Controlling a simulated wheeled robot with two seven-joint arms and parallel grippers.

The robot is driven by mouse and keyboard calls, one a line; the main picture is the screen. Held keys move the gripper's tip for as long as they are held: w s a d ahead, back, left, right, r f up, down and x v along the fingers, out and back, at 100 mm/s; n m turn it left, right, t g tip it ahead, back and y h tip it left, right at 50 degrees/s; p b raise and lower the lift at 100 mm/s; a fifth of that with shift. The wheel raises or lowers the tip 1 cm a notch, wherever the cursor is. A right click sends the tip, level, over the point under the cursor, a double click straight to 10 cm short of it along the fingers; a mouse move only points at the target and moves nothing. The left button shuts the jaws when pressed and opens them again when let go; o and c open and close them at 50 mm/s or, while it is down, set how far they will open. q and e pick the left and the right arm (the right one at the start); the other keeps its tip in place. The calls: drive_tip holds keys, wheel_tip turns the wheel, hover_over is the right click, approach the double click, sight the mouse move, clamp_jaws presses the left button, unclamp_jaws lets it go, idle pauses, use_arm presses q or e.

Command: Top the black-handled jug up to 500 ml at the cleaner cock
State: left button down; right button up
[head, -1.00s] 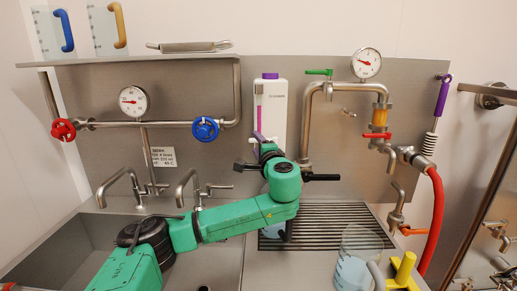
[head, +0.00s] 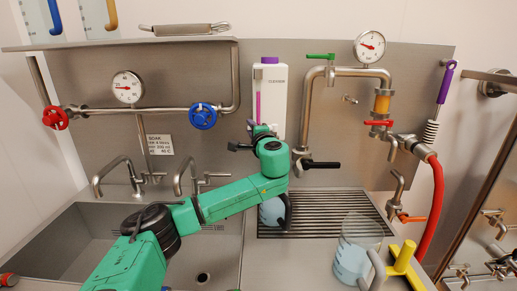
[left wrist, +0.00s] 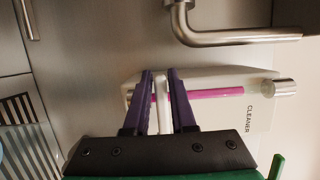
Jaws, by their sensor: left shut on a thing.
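The black-handled jug (head: 270,211), with light blue liquid in it, stands on the drain grating below my left forearm in the head view. Its black handle is on the right; my arm covers its top and I cannot read its level. The white cleaner container (head: 271,88), with a purple cap and pink sight strip, is on the back panel above. My left gripper (head: 260,130) is at its lower front. In the left wrist view, the purple fingers (left wrist: 162,76) are shut on a narrow pale bar (left wrist: 162,103), apparently the cleaner cock's lever. The cock's outlet is hidden. My right gripper is not in view.
A second jug (head: 352,262) with blue liquid and a grey handle stands front right, beside a yellow tool (head: 402,262). A pipe cock with a black lever (head: 321,165) is right of my wrist. The grating (head: 345,222) is bare on its right. The sink (head: 75,245) is left.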

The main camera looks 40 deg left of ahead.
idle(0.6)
use_arm(q)
drive_tip(key=shift+v, duration=1)
drive_tip(key=shift+s+f, duration=0.1)
drive_tip(key=shift+f, duration=0.05)
drive_tip(key=shift+b+v, duration=0.3)
drive_tip(key=shift+v, duration=0.6)
idle(5.3)
